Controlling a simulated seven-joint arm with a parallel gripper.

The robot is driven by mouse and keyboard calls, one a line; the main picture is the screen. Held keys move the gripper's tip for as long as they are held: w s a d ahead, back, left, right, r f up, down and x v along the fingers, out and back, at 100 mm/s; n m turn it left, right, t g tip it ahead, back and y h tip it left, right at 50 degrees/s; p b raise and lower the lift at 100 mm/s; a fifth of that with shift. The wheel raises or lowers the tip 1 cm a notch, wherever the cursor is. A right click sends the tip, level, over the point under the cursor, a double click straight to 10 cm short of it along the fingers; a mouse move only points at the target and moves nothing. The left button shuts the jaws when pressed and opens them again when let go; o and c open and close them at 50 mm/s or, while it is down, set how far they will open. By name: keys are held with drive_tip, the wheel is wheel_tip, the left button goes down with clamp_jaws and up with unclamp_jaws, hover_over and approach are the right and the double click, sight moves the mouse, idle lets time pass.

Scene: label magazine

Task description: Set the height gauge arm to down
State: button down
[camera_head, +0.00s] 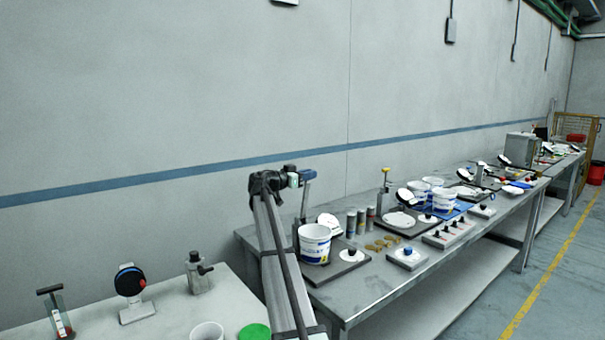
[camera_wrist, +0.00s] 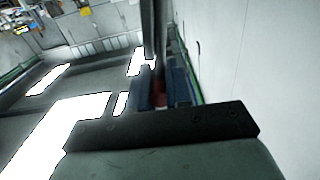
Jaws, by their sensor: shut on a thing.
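The height gauge is a dark upright post (camera_head: 304,204) at the left end of the long bench, behind a white tub. Its blue arm (camera_head: 308,175) sits at the top of the post and sticks out roughly level, tilted slightly up to the right. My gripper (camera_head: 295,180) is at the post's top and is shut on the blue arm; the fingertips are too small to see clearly. In the wrist view, the dark gripper body fills the bottom, with a blue piece (camera_wrist: 178,84) beyond it, partly hidden.
A white tub (camera_head: 314,244) stands in front of the post, with a tilted white dial (camera_head: 329,223) and several grey cans (camera_head: 361,222) to the right. A second gauge with a yellow top (camera_head: 386,172) stands farther along. The wall is close behind.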

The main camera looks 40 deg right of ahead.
drive_tip(key=s+f+m, duration=0.7)
drive_tip(key=s+m, duration=0.1)
drive_tip(key=s, duration=0.4)
drive_tip(key=s+f, duration=0.3)
drive_tip(key=f, duration=0.7)
drive_tip(key=shift+s+f, duration=0.15)
drive_tip(key=shift+f, duration=0.25)
drive_tip(key=c, duration=1.2)
unclamp_jaws()
drive_tip(key=shift+o, duration=0.7)
